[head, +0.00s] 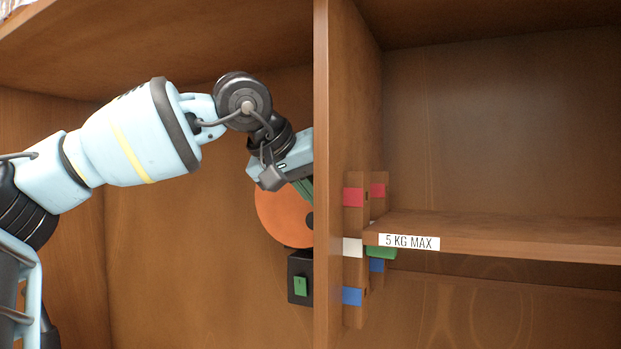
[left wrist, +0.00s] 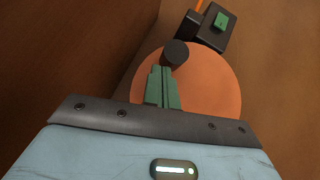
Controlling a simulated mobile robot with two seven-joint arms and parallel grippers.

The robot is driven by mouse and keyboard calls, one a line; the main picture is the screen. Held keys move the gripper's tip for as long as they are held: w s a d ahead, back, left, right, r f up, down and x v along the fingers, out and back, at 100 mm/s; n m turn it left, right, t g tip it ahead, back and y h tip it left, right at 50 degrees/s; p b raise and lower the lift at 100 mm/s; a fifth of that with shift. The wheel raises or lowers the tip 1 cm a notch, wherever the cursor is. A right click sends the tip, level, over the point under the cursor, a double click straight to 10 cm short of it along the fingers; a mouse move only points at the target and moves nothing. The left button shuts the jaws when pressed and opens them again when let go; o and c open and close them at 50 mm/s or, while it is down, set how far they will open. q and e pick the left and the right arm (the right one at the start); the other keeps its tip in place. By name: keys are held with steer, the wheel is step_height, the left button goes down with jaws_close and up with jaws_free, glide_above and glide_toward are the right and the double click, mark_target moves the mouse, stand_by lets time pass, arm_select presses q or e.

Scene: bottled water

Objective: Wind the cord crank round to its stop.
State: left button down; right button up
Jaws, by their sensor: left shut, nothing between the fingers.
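The crank is an orange disc (head: 280,222) on the back wall of the left compartment, partly hidden by the upright divider and my gripper. In the left wrist view the disc (left wrist: 215,85) carries a dark round knob (left wrist: 176,52) near its rim. My left gripper (left wrist: 161,75) has its green fingers shut together, with the tips beside the knob, seeming to touch it; nothing is between them. In the head view my left gripper (head: 304,190) is mostly hidden behind the divider. My right gripper is not in view.
A black box (head: 299,278) with a green patch is mounted below the disc. The upright divider (head: 321,130) stands just right of my gripper. Right of it is a shelf (head: 500,232) labelled "5 KG MAX".

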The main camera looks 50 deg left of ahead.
mark_target(311, 219)
arm_select(q)
steer(key=f+y, duration=0.1)
steer(key=f, duration=0.1)
steer(key=f+m+g+y+p, duration=0.1)
steer(key=f, duration=0.1)
steer(key=shift+s+a+f, duration=0.1)
steer(key=shift+a, duration=0.1)
steer(key=shift+s+a+f+m+g+y, duration=0.35)
steer(key=shift+a+f+m+g+y, duration=0.15)
steer(key=shift+a+f+g+y, duration=0.2)
steer(key=shift+f+p, duration=0.15)
steer(key=shift+p, duration=0.15)
steer(key=shift+s+a+f, duration=0.15)
steer(key=shift+s+a+f+m+y, duration=0.1)
steer(key=shift+a+f+m+y, duration=0.05)
steer(key=shift+a+m+y, duration=0.2)
steer(key=shift+s+a+f, duration=0.15)
steer(key=shift+a+f, duration=0.05)
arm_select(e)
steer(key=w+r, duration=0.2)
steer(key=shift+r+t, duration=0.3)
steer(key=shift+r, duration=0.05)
